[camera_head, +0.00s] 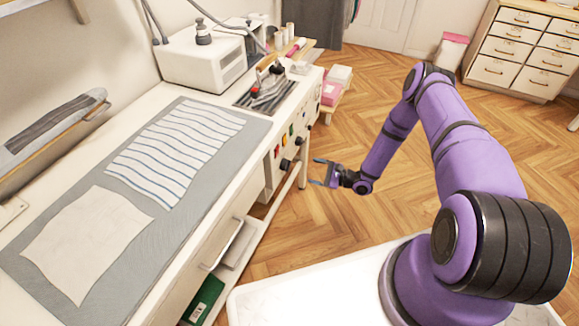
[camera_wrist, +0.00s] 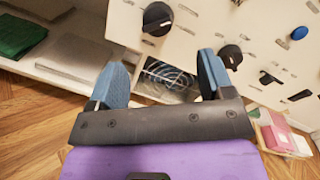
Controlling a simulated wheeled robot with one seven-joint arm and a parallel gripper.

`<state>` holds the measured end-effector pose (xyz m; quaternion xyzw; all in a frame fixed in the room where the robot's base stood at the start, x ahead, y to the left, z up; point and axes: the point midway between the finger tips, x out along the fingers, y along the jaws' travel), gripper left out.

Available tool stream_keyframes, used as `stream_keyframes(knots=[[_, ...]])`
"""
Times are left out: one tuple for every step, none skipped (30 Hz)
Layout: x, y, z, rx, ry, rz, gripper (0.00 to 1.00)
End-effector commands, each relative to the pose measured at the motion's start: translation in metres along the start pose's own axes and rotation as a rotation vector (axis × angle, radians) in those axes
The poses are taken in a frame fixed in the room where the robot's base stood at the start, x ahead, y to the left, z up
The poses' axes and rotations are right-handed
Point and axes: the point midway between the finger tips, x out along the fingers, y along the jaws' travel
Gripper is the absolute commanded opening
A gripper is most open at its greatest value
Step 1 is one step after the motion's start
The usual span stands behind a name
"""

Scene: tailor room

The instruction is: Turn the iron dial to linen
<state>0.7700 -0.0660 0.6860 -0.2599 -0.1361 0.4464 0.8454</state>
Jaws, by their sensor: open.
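The front panel of the work table carries several controls. In the wrist view one large black dial (camera_wrist: 157,18) is at upper left, and another black dial (camera_wrist: 230,56) is just beyond my right finger. Both have small markings around them that are too small to read, so I cannot tell which is the iron dial or where it points. In the head view the black knobs (camera_head: 285,164) are on the table's front side. My gripper (camera_head: 318,172) is open and empty, in front of the panel and apart from it. Its two blue fingers (camera_wrist: 162,72) show in the wrist view.
A blue knob (camera_wrist: 299,33) and black levers share the panel. A striped cloth (camera_head: 175,150) and a plain cloth (camera_head: 87,240) lie on the grey mat (camera_head: 75,300). Wooden floor (camera_head: 340,225) is clear beside my arm.

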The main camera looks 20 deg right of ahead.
Motion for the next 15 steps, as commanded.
stream_keyframes(knots=[[-0.001, 0.004, -0.003, 0.006, 0.005, -0.011, 0.74], [-0.001, 0.005, -0.005, 0.007, 0.008, -0.015, 0.74], [0.000, 0.006, -0.006, 0.008, 0.009, -0.018, 0.74], [0.001, 0.006, -0.006, 0.009, 0.009, -0.019, 0.74], [0.003, 0.007, -0.006, 0.009, 0.009, -0.019, 0.74], [0.006, 0.007, -0.006, 0.009, 0.009, -0.019, 0.74], [0.009, 0.006, -0.006, 0.009, 0.009, -0.018, 0.74], [0.012, 0.006, -0.006, 0.009, 0.009, -0.018, 0.74], [0.018, 0.006, -0.006, 0.009, 0.009, -0.018, 0.74], [0.023, 0.006, -0.006, 0.008, 0.008, -0.017, 0.74], [0.028, 0.006, -0.006, 0.008, 0.007, -0.017, 0.74], [0.035, 0.006, -0.006, 0.007, 0.008, -0.017, 0.74], [0.041, 0.006, -0.006, 0.008, 0.008, -0.017, 0.74], [0.046, 0.006, -0.006, 0.008, 0.007, -0.016, 0.74], [0.053, 0.006, -0.006, 0.008, 0.007, -0.016, 0.74]])
